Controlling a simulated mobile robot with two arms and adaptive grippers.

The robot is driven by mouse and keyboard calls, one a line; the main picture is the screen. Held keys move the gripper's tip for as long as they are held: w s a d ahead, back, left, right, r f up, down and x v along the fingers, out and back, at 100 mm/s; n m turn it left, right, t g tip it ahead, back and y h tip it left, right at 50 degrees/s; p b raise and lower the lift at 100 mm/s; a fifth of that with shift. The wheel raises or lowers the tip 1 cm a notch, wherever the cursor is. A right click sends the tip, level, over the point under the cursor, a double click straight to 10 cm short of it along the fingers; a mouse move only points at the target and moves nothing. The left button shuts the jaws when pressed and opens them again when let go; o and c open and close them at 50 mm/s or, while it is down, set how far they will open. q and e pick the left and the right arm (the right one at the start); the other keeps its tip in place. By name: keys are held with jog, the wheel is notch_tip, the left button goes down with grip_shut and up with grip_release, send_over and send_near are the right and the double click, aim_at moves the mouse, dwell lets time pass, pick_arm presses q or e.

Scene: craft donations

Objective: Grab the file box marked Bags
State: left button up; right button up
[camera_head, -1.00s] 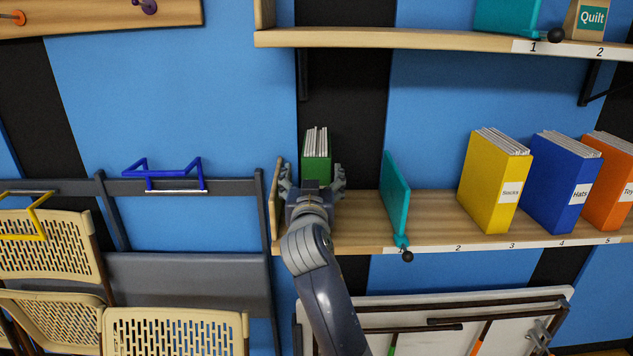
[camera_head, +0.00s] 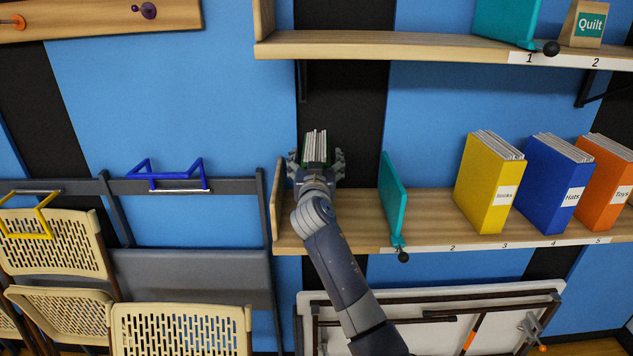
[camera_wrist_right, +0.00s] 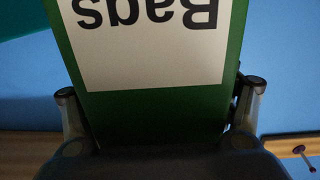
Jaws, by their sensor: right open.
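The green file box (camera_head: 315,151) holds white papers and stands at the left end of the lower shelf. In the right wrist view the green box (camera_wrist_right: 150,118) fills the middle, close up, with a white label reading "Bags" upside down. My right gripper (camera_head: 316,166) is open, with one finger on each side of the box. In the right wrist view its fingers (camera_wrist_right: 158,110) flank the box's sides; I cannot tell whether they touch it. My gripper and wrist hide the box's lower front in the head view. My left gripper is not in view.
The lower shelf (camera_head: 430,234) has a wooden end panel (camera_head: 277,198) left of my gripper. A teal divider (camera_head: 393,196) stands to the right. Farther right are yellow (camera_head: 478,190), blue (camera_head: 545,190) and orange (camera_head: 602,195) file boxes. The upper shelf (camera_head: 400,47) hangs above.

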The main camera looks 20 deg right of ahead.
jog(key=c, duration=1.8)
jog(key=shift+r, duration=0.15)
jog(key=shift+c, duration=0.2)
